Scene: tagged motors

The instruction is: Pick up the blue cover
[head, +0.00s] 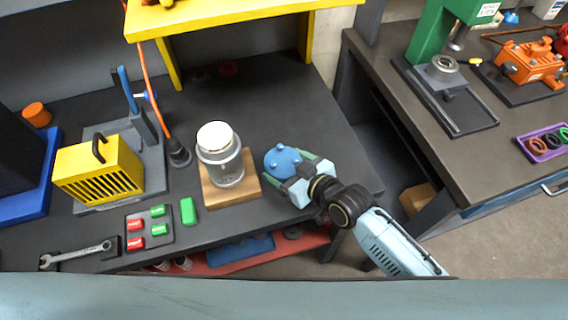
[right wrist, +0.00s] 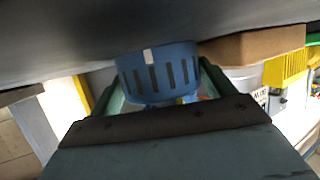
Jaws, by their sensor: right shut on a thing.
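The blue cover (head: 281,160) is a round cap with small knobs on top. It is near the right end of the dark workbench, right of the wooden block. My right gripper (head: 303,175) is shut on it, with a finger on either side. In the right wrist view the blue cover (right wrist: 158,72) shows slotted sides and a white mark, between the two green fingers (right wrist: 163,90). Whether it touches the bench is hard to tell. My left gripper is not in view.
A silver motor (head: 222,160) with a white top stands on a wooden block (head: 248,182) left of my right gripper. A yellow slotted box (head: 98,170), red and green tags (head: 157,211) and a wrench (head: 75,254) lie farther left. A second bench (head: 440,130) stands right, across a gap.

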